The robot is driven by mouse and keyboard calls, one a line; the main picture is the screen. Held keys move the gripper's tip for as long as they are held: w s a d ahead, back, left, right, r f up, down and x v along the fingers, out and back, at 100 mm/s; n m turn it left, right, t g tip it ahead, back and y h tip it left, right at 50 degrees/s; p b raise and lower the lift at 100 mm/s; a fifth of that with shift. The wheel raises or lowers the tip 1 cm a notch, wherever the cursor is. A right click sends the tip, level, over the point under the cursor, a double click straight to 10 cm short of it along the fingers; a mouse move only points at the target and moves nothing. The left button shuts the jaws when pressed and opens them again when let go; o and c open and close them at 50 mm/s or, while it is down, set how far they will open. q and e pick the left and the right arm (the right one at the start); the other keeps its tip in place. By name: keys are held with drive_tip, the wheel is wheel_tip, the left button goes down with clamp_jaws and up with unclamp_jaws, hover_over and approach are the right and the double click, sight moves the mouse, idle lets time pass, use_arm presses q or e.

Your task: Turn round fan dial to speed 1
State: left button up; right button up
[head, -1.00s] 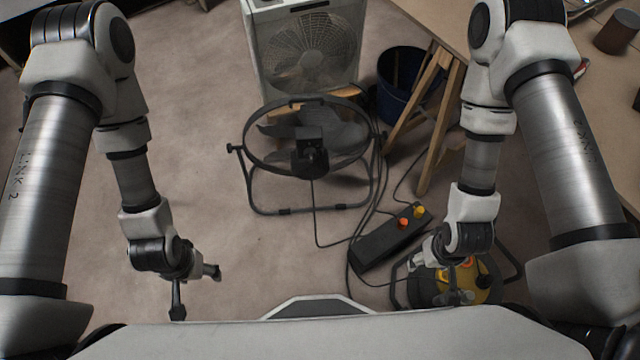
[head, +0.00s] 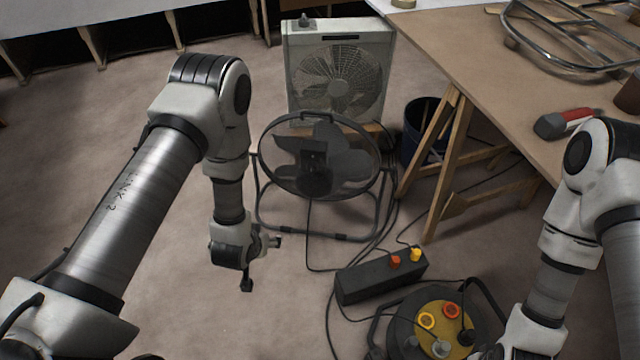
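The round fan (head: 372,190) is a black drum fan on a tubular floor stand, in the middle of the head view. A dark box (head: 315,158) and motor housing sit at its centre; its dial and any speed marks cannot be made out. My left gripper (head: 263,263) is open and empty, its two fingers spread, in front and to the left of the fan stand and apart from it in the picture. My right gripper is at the bottom edge, mostly cut off, beside the yellow cable reel, and its fingers cannot be read.
A white box fan (head: 337,75) with a top knob stands behind. A black power box (head: 380,277) and cable reel (head: 433,318) lie in front with loose cables. A blue bucket (head: 418,135) and wooden trestle (head: 447,165) stand right, under a workbench (head: 470,60). Floor at left is open.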

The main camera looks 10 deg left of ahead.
use_arm(q)
drive_tip(key=w+d+f+t+b, duration=0.1)
drive_tip(key=w+f+t+b, duration=0.2)
drive_tip(key=w+b, duration=0.35)
drive_tip(key=w+f+t+b, duration=0.25)
drive_tip(key=w+b, duration=0.25)
drive_tip(key=w, duration=0.3)
drive_tip(key=t+b, duration=0.5)
drive_tip(key=b, duration=1.1)
approach(311, 174)
drive_tip(key=w, duration=0.3)
drive_tip(key=shift+n+t, duration=0.25)
drive_tip(key=shift+n, duration=0.15)
drive_tip(key=w+b, duration=0.1)
drive_tip(key=w, duration=0.1)
drive_tip(key=w+b, duration=0.1)
drive_tip(key=w, duration=0.2)
drive_tip(key=w+b, duration=0.1)
drive_tip(key=w, duration=0.1)
drive_tip(key=shift+w+a+r, duration=0.25)
drive_tip(key=shift+w+r, duration=0.05)
drive_tip(key=shift+w, duration=0.05)
drive_tip(key=c, duration=1.2)
